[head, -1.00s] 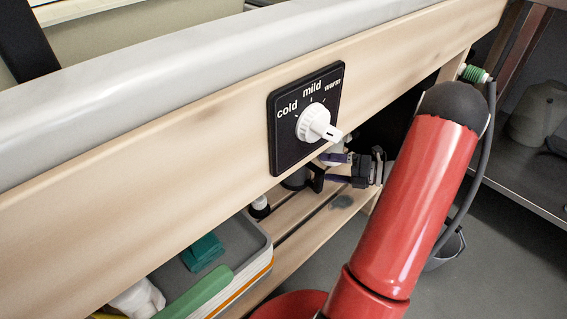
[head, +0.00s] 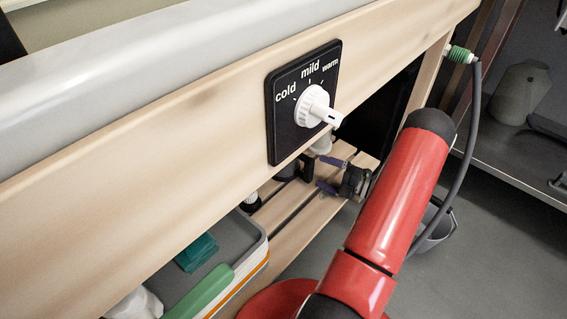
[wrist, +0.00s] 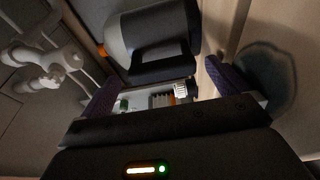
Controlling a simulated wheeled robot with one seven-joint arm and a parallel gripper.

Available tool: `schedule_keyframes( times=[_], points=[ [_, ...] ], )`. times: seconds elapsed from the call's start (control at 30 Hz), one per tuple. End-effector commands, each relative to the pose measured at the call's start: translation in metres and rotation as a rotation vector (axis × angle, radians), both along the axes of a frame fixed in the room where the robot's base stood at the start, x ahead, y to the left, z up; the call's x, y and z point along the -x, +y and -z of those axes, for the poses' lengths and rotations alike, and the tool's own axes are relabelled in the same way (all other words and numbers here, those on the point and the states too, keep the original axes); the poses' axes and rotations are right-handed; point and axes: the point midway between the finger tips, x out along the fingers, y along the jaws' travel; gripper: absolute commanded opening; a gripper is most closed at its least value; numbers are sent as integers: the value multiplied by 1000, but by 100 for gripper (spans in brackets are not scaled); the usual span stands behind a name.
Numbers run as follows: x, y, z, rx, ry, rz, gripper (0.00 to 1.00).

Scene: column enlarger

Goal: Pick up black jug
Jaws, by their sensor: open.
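The black jug (head: 287,171) stands on the slatted shelf under the bench, partly hidden by the bench's front board and the dial panel. Nothing is held, and no contact shows.
The dial panel (head: 286,130) with its white knob hangs on the bench's front board (head: 130,190), above my gripper. Stacked trays (head: 246,240) lie left on the shelf, near a white-capped bottle (head: 251,200). A bucket (head: 432,235) stands on the floor at right.

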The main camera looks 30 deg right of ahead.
Motion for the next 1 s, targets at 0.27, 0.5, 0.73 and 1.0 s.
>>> schedule_keyframes(
  times=[0.27,0.5,0.73,1.0],
  points=[
    [-37,27,1,-1,-1,-6,100],
    [-49,35,0,0,0,-3,100],
    [-49,34,0,0,0,-2,91],
    [-49,34,0,0,0,-2,56]
  ],
)
